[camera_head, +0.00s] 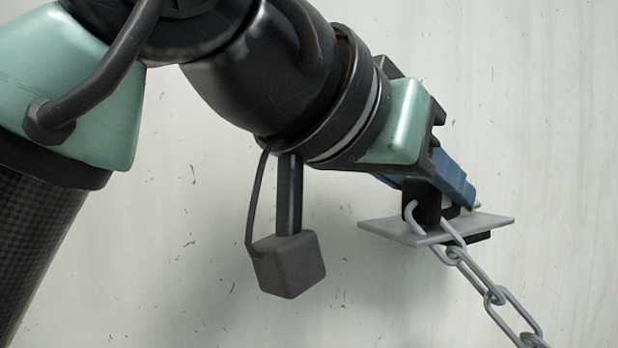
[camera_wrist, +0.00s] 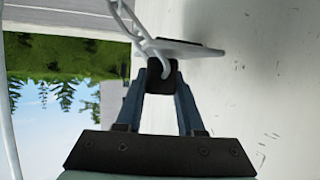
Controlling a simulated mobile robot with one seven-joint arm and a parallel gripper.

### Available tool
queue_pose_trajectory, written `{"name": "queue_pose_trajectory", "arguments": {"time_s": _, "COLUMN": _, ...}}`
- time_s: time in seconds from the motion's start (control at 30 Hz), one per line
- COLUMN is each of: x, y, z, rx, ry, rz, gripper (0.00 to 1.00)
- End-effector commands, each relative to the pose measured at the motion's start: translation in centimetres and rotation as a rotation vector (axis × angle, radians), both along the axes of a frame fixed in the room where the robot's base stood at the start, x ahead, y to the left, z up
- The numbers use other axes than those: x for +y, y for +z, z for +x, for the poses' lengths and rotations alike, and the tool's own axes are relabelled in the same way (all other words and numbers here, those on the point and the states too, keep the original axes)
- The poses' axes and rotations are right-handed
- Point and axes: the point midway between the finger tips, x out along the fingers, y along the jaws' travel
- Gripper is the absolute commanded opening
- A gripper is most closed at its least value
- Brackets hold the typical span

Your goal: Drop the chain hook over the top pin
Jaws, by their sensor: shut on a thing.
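My gripper (camera_head: 458,190) has blue fingers, which also show in the wrist view (camera_wrist: 165,82). They are shut on a black block at the chain hook (camera_head: 411,216), a curved grey metal piece that also shows in the wrist view (camera_wrist: 165,66). The hook lies at the edge of a flat grey plate (camera_head: 385,230). Grey chain (camera_head: 494,295) runs from the hook down to the right. The plate stands out from the pale wall, with a dark part under it. I cannot make out the top pin, nor whether the hook is around it.
A pale, scuffed wall (camera_head: 560,110) fills the background in the head view. In the wrist view a thin grey curved bar (camera_wrist: 8,125) runs along the left edge. Beyond an opening there are trees (camera_wrist: 60,80), grass and sky. Open room lies below the plate, beside the chain.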

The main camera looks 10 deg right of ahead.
Motion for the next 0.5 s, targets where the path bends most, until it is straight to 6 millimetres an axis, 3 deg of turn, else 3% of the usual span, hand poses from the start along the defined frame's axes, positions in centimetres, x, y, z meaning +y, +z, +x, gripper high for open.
{"name": "queue_pose_trajectory", "arguments": {"time_s": 0.4, "x": 0.26, "y": -0.22, "z": 0.28, "rx": -0.001, "ry": 0.011, "rz": -0.003, "gripper": 0.0}}
{"name": "queue_pose_trajectory", "arguments": {"time_s": 0.43, "x": 0.27, "y": -0.22, "z": 0.29, "rx": -0.001, "ry": 0.011, "rz": -0.003, "gripper": 0.39}}
{"name": "queue_pose_trajectory", "arguments": {"time_s": 0.5, "x": 0.26, "y": -0.18, "z": 0.28, "rx": -0.002, "ry": 0.011, "rz": -0.002, "gripper": 0.51}}
